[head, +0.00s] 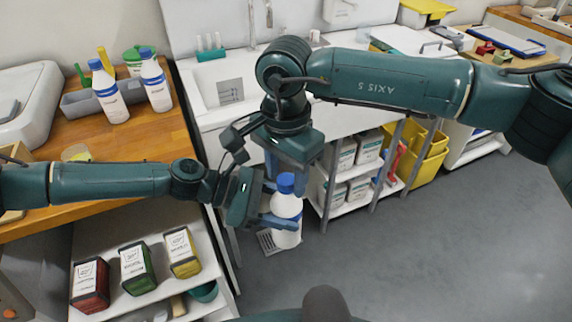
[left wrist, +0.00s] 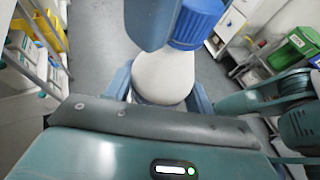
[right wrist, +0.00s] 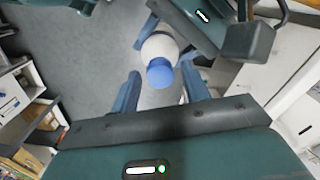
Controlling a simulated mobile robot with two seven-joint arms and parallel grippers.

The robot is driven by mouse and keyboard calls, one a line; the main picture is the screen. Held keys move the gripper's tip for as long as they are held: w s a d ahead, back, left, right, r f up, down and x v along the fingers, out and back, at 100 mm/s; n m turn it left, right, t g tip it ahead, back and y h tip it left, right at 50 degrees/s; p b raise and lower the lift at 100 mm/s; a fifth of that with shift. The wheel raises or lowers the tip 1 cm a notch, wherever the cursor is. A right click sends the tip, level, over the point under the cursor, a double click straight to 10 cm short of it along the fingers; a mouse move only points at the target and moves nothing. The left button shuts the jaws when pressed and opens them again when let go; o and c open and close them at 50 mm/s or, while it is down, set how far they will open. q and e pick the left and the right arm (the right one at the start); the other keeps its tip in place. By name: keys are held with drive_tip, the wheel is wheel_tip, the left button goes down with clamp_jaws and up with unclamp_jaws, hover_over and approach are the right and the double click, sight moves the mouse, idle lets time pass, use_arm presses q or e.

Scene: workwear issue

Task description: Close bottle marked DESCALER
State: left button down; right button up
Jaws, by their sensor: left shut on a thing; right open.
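A white bottle with a blue cap (head: 286,217) is held upright in the air over the floor. No label writing on it can be read, so I cannot confirm it is the DESCALER. My left gripper (head: 277,206) is shut around its body; the bottle also shows in the left wrist view (left wrist: 163,78). The blue cap (right wrist: 160,72) sits at the bottle's top; I cannot tell how tightly. My right gripper (head: 287,168) is open just above the cap, pointing down. In the right wrist view its fingers (right wrist: 161,92) stand either side of the cap, apart from it.
Two more white bottles with blue caps (head: 108,98) (head: 157,88) stand by a grey tray on the wooden counter (head: 130,140). A sink unit (head: 228,92) is behind the arms. Several labelled tins (head: 135,268) stand on a low shelf. The floor (head: 400,240) at right is clear.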

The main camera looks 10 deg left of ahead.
drive_tip(key=shift+c, duration=0.4)
clamp_jaws()
drive_tip(key=shift+o, duration=1.1)
unclamp_jaws()
wheel_tip(320, 180, up, 12)
